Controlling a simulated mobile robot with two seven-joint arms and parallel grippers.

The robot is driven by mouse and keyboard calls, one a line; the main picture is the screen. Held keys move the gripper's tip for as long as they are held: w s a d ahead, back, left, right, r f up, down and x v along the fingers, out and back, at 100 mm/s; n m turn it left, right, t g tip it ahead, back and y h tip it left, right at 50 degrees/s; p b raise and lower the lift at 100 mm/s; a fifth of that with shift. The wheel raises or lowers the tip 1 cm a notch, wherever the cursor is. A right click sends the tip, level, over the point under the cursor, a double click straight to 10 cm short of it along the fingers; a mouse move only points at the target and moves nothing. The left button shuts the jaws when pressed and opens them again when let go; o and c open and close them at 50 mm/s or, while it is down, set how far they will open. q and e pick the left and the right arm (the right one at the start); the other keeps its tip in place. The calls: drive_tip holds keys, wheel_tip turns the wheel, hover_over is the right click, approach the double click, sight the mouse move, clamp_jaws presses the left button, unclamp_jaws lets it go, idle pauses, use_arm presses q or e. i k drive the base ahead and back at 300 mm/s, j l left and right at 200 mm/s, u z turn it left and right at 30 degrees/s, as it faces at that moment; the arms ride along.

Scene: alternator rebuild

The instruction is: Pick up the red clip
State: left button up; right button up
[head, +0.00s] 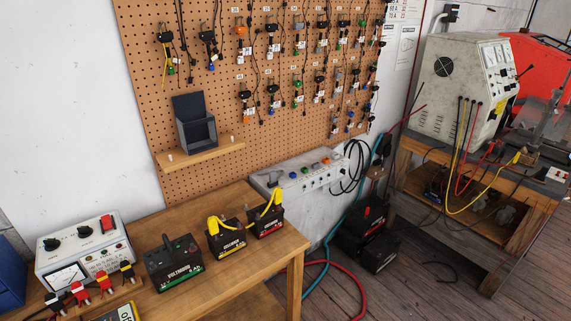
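Two red clips stand side by side on a wooden strip at the lower left of the head view, in front of the white tester box (75,250). One red clip (80,293) is nearer the left edge, and the other red clip (104,283) is just right of it. A dark clip (55,304) stands to their left and another dark clip (127,272) to their right. Neither of my grippers shows in the head view.
Three black batteries, among them a larger battery (174,264), stand on the wooden bench (232,285) right of the clips. Yellow clamps sit on the two smaller ones. A pegboard (220,95) hangs behind. The bench's front right is clear.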

sight(102, 280)
drive_tip(key=u, duration=1.55)
drive_tip(key=k+l, duration=0.1)
drive_tip(key=l, duration=0.2)
